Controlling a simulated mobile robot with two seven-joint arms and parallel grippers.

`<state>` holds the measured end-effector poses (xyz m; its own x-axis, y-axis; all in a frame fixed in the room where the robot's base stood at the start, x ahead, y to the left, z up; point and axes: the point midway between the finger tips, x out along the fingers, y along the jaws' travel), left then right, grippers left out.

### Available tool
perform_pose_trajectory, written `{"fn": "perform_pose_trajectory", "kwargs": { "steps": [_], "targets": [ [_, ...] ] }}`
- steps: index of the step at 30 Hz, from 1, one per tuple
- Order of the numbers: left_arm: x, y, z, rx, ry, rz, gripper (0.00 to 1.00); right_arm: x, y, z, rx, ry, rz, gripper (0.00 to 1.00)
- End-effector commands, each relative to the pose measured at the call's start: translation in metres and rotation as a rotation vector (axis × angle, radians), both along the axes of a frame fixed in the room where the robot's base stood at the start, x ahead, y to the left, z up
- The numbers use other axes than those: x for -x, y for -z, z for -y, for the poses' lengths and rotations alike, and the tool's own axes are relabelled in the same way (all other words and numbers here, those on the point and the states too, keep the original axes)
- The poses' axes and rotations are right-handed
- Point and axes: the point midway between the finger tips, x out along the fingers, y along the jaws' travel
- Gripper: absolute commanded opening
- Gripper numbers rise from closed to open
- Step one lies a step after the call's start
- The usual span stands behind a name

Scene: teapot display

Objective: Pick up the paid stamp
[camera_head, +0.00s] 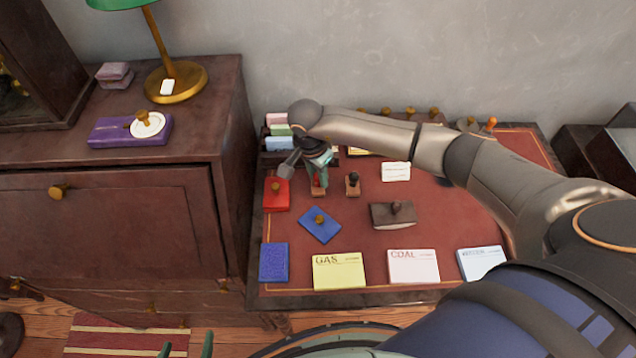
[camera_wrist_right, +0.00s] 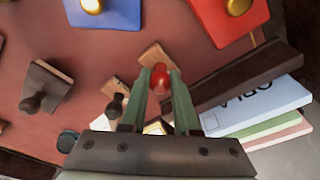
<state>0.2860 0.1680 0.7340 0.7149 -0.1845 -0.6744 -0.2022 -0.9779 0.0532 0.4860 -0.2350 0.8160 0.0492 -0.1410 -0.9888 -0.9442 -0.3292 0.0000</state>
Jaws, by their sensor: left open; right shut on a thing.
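A small stamp with a red knob and wooden base (camera_head: 318,193) is at the left part of the red desk top. It also shows in the right wrist view as a red knob (camera_wrist_right: 160,74) between two green fingers. My right gripper (camera_head: 318,177) points down and is shut on this knob. Whether the base touches the desk I cannot tell, and no lettering on it is readable. A dark-knobbed stamp (camera_head: 352,185) stands just to its right. My left gripper (camera_head: 187,346) is open and empty at the bottom edge, with only its green fingertips showing.
Red (camera_head: 276,194) and blue (camera_head: 320,224) ink pads lie nearby. A larger brown stamp (camera_head: 394,214) is further right. Bills (camera_head: 338,271) line the front edge. A dark cabinet (camera_head: 130,215) adjoins on the left.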

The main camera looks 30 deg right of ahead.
Motion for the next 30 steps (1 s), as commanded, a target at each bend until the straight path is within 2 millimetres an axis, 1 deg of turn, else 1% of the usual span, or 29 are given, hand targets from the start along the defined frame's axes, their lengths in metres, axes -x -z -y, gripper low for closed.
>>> {"fn": "perform_pose_trajectory", "kwargs": {
  "steps": [6,11,14,16,20,25,30],
  "targets": [
    [0.000,0.000,0.000,0.000,0.000,0.000,1.00,0.000,-0.001,0.000,0.000,0.000,0.001,0.00],
    [0.000,0.003,0.000,0.000,0.000,0.000,1.00,-0.001,-0.009,0.001,0.001,0.000,0.003,0.00],
    [0.000,0.006,0.000,-0.001,0.001,0.000,1.00,-0.002,-0.022,0.001,0.001,-0.001,0.006,0.00],
    [0.000,0.008,0.000,-0.001,0.001,0.000,1.00,0.000,-0.035,0.000,0.001,-0.003,0.005,0.00],
    [0.000,0.008,0.000,-0.001,0.001,0.000,1.00,0.017,-0.056,-0.011,0.000,-0.006,0.004,0.00],
    [0.000,0.010,0.000,-0.001,0.001,0.000,1.00,0.041,-0.090,-0.027,-0.001,-0.005,0.005,0.00],
    [0.000,0.016,0.000,-0.001,0.001,0.000,1.00,0.072,-0.105,-0.047,-0.002,-0.007,0.003,0.00]
  ]
}}
